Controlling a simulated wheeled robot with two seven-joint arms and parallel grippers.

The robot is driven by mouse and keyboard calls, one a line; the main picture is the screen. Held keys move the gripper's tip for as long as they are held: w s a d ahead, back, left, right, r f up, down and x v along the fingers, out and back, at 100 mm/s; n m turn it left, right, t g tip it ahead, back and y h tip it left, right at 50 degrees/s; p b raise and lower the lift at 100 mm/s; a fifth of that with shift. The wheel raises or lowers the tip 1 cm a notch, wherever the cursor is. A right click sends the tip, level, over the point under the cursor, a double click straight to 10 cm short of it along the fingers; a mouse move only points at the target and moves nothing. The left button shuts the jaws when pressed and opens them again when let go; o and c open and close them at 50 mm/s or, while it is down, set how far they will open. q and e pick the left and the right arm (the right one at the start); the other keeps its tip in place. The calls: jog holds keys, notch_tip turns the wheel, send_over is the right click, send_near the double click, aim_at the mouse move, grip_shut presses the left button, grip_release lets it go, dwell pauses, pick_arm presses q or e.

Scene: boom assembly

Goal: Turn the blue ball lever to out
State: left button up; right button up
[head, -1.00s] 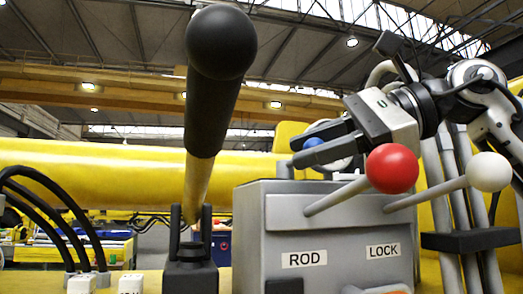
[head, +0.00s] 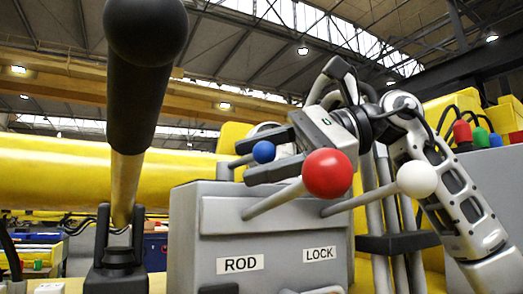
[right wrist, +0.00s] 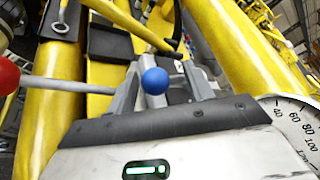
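In the right wrist view the blue ball (right wrist: 155,81) sits between the spread fingers of the right gripper (right wrist: 160,75). The gripper is open around it; I cannot tell whether either finger touches the ball. The ball's rod is mostly hidden. My left gripper is in neither view.
A red ball lever (head: 327,174) and a white ball lever (head: 417,180) stick out close below the right gripper. A large black-knobbed lever (head: 145,35) stands at the left. A dial gauge (right wrist: 296,125) is at the right in the wrist view.

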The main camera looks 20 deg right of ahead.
jog(key=shift+s+a+r, duration=0.1)
jog(key=shift+s+r, duration=0.1)
jog(key=shift+s, duration=0.1)
jog(key=v, duration=0.7)
jog(key=shift+d, duration=0.35)
